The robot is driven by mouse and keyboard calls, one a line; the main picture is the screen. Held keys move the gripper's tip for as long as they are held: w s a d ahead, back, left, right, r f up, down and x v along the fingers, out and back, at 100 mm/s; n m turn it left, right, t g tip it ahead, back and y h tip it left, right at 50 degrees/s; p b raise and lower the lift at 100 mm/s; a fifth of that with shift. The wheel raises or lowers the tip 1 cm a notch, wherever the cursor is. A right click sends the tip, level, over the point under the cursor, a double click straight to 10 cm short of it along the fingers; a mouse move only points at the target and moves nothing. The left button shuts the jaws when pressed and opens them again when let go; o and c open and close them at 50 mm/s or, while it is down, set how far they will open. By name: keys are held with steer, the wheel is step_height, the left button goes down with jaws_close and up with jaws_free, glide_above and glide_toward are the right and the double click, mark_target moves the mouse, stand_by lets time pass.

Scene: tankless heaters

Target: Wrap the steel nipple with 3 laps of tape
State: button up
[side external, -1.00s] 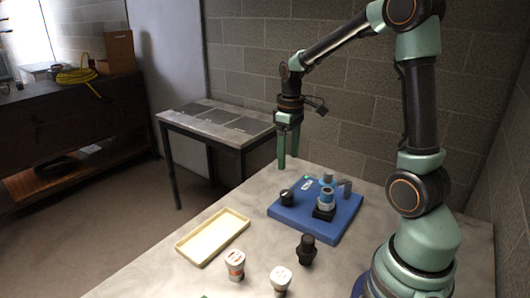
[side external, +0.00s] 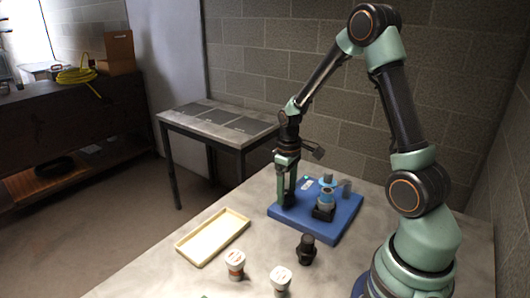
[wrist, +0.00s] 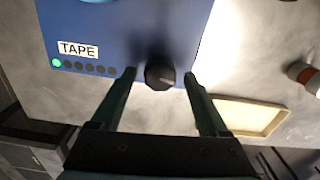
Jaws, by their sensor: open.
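A blue tape station (side external: 335,228) sits on the table. On it a cylinder with a blue band (side external: 326,197) stands upright in a black holder (side external: 324,214), with a grey metal arm (side external: 346,188) behind it. I cannot tell whether the cylinder is the steel nipple or a tape roll. A black round knob (wrist: 160,73) is at the station's edge. My gripper (side external: 285,200) is lowered there and open; in the wrist view its fingertips stand either side of the knob, apparently with gaps. The wrist view shows a TAPE label (wrist: 78,49) and a lamp row, one lit green (wrist: 56,62).
A cream tray (side external: 213,238) lies left of the station. A black fitting (side external: 306,249) and two white-capped containers, one with an orange-red band (side external: 235,265) and one plainer (side external: 280,280), stand in front. Bare table lies between them. A block wall rises behind.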

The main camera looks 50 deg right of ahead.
jaws_close()
steer(key=shift+m, duration=0.4)
steer(key=m, duration=0.3)
steer(key=shift+m, duration=0.3)
steer(key=m, duration=0.4)
steer(key=shift+m, duration=0.3)
jaws_free()
